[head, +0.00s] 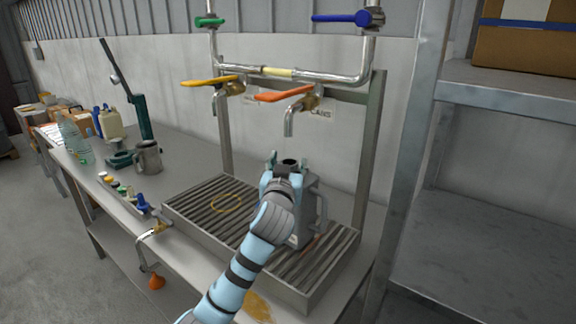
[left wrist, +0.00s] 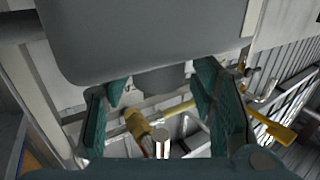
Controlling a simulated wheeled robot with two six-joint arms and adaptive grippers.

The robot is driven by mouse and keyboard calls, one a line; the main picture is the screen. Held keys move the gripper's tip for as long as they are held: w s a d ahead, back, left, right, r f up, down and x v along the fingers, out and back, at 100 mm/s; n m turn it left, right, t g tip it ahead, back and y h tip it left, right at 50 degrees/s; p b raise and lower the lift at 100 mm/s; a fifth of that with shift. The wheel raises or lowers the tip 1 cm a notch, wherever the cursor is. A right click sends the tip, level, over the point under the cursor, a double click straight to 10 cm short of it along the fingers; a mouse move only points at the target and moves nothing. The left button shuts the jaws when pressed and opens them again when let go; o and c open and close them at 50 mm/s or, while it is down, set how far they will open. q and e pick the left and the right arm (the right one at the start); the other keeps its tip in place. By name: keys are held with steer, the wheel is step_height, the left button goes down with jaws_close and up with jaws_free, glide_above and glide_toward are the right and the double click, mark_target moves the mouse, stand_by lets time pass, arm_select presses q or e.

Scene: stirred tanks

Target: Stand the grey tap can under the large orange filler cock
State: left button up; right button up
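The grey tap can (head: 308,208) is upright on or just above the slatted tray, towards its right end. Its dark neck opening (head: 289,163) shows below the spout of the large orange filler cock (head: 284,95), with a gap between. My left gripper (head: 286,170) reaches in from the front with its fingers around the neck. In the left wrist view the can's body (left wrist: 145,40) fills the top, and the teal fingers (left wrist: 160,85) are on both sides of the neck, seemingly touching it. The can's base is partly hidden by my arm. My right gripper is not in view.
The slatted tray (head: 192,214) has a yellow ring (head: 227,202) under the yellow-handled cock (head: 210,82). A metal mug (head: 148,158), a green press (head: 142,115) and bottles stand on the bench to the left. A shelf post (head: 405,150) rises on the right.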

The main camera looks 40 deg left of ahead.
arm_select(q)
steer(key=v, duration=1.2)
